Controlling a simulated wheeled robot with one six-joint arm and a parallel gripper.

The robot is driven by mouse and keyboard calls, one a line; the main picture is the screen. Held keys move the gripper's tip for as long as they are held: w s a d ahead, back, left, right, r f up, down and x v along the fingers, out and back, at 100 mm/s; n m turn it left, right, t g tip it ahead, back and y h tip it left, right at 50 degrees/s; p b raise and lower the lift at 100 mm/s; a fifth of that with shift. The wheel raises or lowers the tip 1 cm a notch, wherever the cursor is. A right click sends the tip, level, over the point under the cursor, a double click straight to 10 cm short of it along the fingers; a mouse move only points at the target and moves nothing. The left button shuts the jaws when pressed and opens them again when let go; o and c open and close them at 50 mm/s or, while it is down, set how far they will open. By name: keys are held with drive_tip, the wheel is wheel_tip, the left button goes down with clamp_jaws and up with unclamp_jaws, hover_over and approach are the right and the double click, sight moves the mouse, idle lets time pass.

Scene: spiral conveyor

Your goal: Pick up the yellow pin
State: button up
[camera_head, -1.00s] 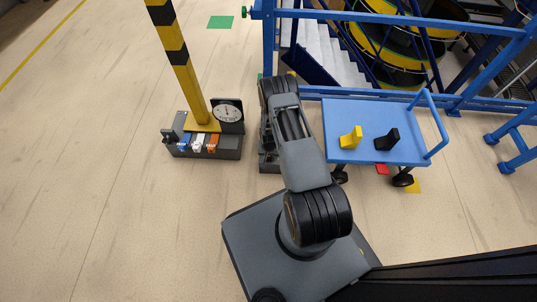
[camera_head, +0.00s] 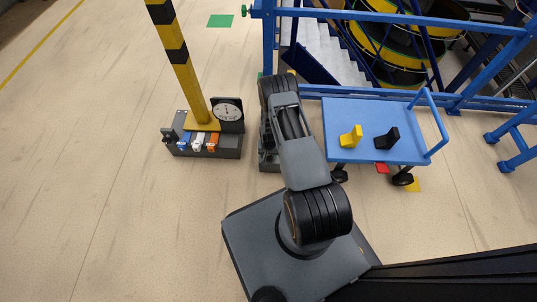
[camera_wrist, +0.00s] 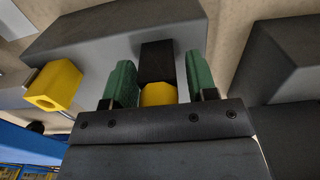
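In the wrist view, my gripper (camera_wrist: 160,85) has two green-padded fingers standing apart. A yellow piece (camera_wrist: 158,94) with a black block (camera_wrist: 157,62) beyond it shows between them, with narrow gaps at the sides. It may be the yellow pin, but most of its shape is hidden by my gripper's body. A second yellow piece (camera_wrist: 55,86) with a hollow end is left of the fingers, beside a grey block. In the head view, my own arm hides the fingers and what is between them. A yellow angled piece (camera_head: 351,136) stands on the blue cart.
The blue cart (camera_head: 345,110) also carries a black angled piece (camera_head: 387,139). To the left, a grey base (camera_head: 215,153) holds a dial and blue, white and orange pieces beside a striped post (camera_head: 179,62). Blue rails and stairs stand behind. The left floor is clear.

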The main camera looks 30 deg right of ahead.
drive_tip(key=shift+o, duration=0.6)
